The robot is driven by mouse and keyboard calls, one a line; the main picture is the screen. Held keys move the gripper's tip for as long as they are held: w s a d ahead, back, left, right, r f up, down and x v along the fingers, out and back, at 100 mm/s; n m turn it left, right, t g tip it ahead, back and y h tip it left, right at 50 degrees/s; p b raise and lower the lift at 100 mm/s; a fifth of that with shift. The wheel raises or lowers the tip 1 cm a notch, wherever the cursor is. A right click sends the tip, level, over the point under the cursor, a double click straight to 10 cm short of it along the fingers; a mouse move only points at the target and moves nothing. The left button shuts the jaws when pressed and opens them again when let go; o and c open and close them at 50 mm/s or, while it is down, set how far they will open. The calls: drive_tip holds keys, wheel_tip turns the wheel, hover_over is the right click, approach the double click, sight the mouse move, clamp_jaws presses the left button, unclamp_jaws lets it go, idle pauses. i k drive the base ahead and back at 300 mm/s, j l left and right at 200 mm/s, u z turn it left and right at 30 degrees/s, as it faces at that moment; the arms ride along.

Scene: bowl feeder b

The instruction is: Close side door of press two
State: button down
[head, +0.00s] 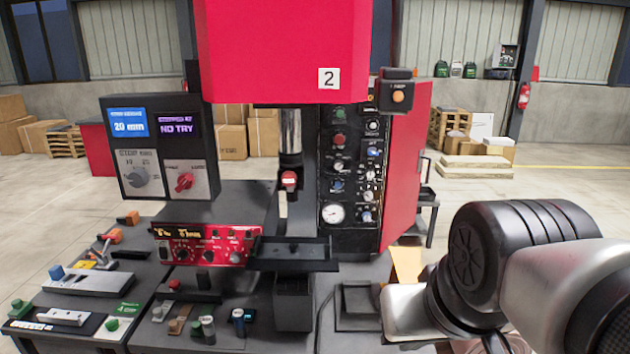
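Press two is the red machine with a white "2" plate (329,78) on its head. Its side door (404,165) is a tall red panel to the right of the black control face, with a dark handle (422,178) near its far right edge. The door stands at an angle to the control face and reaches back to the right. I cannot tell how wide a gap there is behind it. My arm fills the lower right, in front of and below the door, apart from it in the picture. My gripper's fingers do not show.
The control face (340,165) carries buttons and a gauge. A red control box (206,246) and a dark tray (293,252) stand in front of the press. A display panel (158,150) is at left. Open floor (540,200) lies right of the door, with pallets and boxes (475,165) behind.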

sight(408, 134)
drive_tip(key=l+u, duration=0.25)
drive_tip(key=l, duration=2)
drive_tip(key=i+l+u, duration=0.1)
drive_tip(key=l, duration=1)
drive_tip(key=i+l, duration=0.35)
drive_tip(key=i+l+u, duration=0.15)
drive_tip(key=i+l, duration=0.2)
drive_tip(key=l, duration=0.15)
drive_tip(key=i+l, duration=0.3)
drive_tip(key=l, duration=0.2)
